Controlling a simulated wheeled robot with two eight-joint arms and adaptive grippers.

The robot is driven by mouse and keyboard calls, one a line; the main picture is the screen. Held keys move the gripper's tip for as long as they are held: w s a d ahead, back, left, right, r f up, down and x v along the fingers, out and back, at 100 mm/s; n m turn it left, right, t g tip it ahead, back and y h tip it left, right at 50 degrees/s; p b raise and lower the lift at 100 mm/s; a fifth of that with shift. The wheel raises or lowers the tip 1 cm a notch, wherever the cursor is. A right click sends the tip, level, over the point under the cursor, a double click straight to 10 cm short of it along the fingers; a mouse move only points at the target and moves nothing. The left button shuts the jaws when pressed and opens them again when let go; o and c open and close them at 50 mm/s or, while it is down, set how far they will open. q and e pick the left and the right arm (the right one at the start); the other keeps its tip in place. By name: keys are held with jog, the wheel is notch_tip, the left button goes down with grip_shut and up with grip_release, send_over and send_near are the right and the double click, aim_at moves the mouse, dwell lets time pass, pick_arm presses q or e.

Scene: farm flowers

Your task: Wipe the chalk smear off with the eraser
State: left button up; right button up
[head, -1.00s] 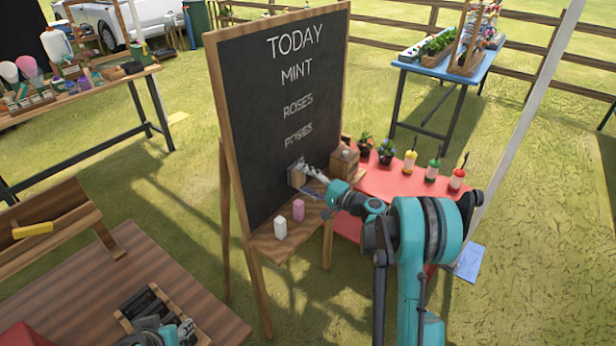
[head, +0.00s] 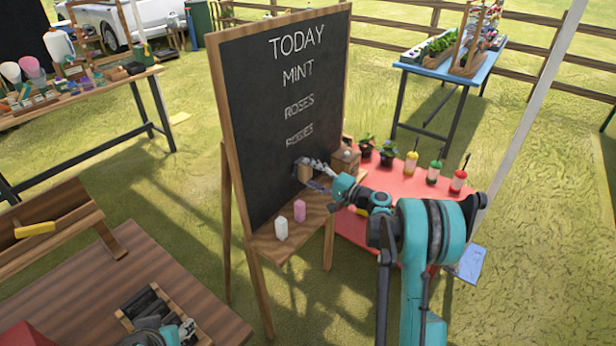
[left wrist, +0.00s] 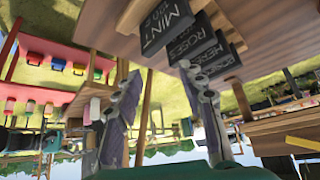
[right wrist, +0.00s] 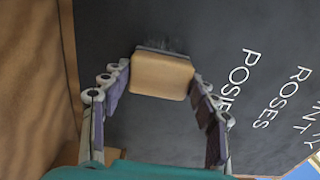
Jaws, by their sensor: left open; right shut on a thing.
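The chalkboard (head: 262,125) stands on a wooden easel, with TODAY, MINT, ROSES and POSIES in white. My right gripper (head: 309,168) is at its lower right. It is shut on the eraser (right wrist: 161,76), a tan wooden block with a dark pad, held between both fingers in the right wrist view. The pad faces the board; I cannot tell whether it touches. A faint grey smear (right wrist: 172,45) shows at the pad's edge, partly hidden by the eraser. My left gripper (left wrist: 163,90) is open and empty, low over the brown table.
A white block (head: 281,229) and a pink block (head: 299,210) stand on the easel ledge (head: 268,246). A wooden box (head: 345,160) is close right of my right gripper. The red table (head: 400,185) holds pots and bottles. A tray of dark signs (head: 145,303) sits near my left gripper.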

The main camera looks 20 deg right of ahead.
jog(key=shift+w+d, duration=1.05)
jog(key=shift+d, duration=0.35)
jog(key=shift+w+d, duration=1.1)
jog(key=shift+d, duration=0.3)
jog(key=shift+w+d, duration=1.05)
jog(key=shift+d, duration=0.35)
jog(key=shift+s+a, duration=1.45)
jog(key=shift+a, duration=0.45)
jog(key=shift+s+a, duration=1.45)
jog(key=shift+a, duration=0.45)
jog(key=shift+s+a, duration=1.45)
jog(key=shift+a, duration=0.45)
jog(key=shift+v, duration=2.95)
jog(key=v, duration=0.3)
